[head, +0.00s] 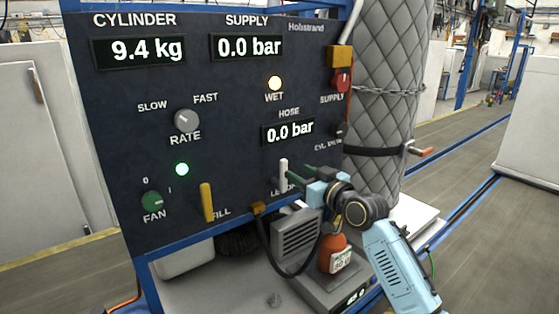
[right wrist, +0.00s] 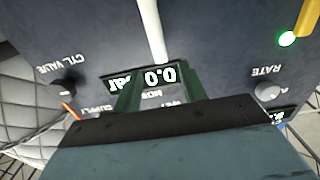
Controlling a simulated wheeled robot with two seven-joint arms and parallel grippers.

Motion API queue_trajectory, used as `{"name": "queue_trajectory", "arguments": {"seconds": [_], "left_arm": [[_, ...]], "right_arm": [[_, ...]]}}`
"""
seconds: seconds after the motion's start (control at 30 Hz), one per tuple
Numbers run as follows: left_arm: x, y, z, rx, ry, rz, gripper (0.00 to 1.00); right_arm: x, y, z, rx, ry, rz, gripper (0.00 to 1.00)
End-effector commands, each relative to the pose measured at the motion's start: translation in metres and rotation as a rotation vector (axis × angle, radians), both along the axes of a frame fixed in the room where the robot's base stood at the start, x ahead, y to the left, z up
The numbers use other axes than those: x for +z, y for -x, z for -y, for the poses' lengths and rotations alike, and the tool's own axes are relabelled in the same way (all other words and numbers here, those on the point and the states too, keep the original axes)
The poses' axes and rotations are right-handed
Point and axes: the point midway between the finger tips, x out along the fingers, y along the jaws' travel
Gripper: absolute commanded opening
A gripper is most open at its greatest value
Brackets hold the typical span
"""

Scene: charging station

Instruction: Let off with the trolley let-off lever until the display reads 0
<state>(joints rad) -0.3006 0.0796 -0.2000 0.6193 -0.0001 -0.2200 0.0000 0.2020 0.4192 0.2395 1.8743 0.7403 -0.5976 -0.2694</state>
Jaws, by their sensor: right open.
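The white lever (head: 283,175) stands upright on the dark panel, above a label starting "LE" that is partly hidden by my arm. The hose display (head: 290,131) above it reads 0.0 bar. My right gripper (head: 298,175) is open, its green fingers just right of the lever. In the right wrist view, the white lever (right wrist: 152,28) comes down from the top, its end lying in the picture between the fingertips of my right gripper (right wrist: 160,72). I cannot tell whether they touch. My left gripper is out of view.
The cylinder display (head: 140,50) reads 9.4 kg and the supply display (head: 247,47) 0.0 bar. A yellow fill lever (head: 207,202) stands left. An orange cylinder (head: 334,254) sits below my arm, near a hanging black hose (head: 263,235).

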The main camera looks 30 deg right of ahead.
Motion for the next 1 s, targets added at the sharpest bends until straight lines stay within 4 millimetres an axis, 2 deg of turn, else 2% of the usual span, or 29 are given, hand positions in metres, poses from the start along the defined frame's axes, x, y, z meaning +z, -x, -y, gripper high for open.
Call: {"name": "queue_trajectory", "arguments": {"seconds": [0.2,0.5,0.7,1.0], "left_arm": [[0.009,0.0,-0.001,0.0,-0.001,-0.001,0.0],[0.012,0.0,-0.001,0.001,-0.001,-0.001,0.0],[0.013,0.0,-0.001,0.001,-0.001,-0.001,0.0],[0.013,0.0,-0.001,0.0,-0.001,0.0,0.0]], "right_arm": [[0.002,-0.043,-0.004,0.0,-0.003,0.0,0.42],[0.0,-0.084,-0.007,0.0,-0.001,-0.002,0.42],[0.0,-0.093,-0.008,0.0,-0.001,-0.001,0.42],[-0.001,-0.094,-0.008,0.0,0.0,-0.002,0.41]]}}
